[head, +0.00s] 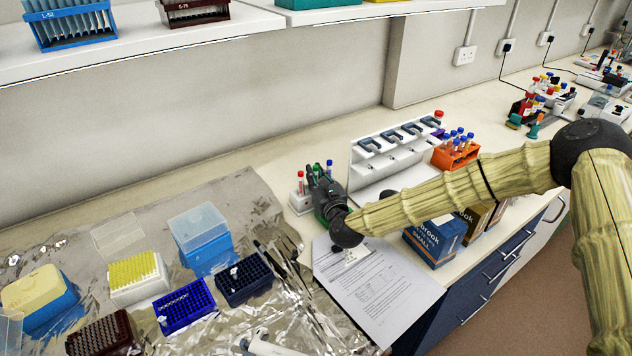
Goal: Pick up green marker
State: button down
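My gripper (318,178) is at the middle of the bench, at the back edge of the printed paper, with its dark fingers pointing away from the camera. It is beside a small white rack (299,203) that holds slim upright things with coloured caps. The gripper hides much of the rack. I cannot tell whether the fingers are apart or hold anything.
Printed paper (385,300) lies in front. Foil (235,200) with several tip boxes covers the left. A white pipette stand (360,160), an orange tube rack (455,157) and a blue carton (432,243) are to the right. A shelf (150,45) overhangs the back left.

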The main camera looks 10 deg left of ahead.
notch_tip(320, 180, up, 10)
jog(key=b, duration=0.3)
dwell(0.5)
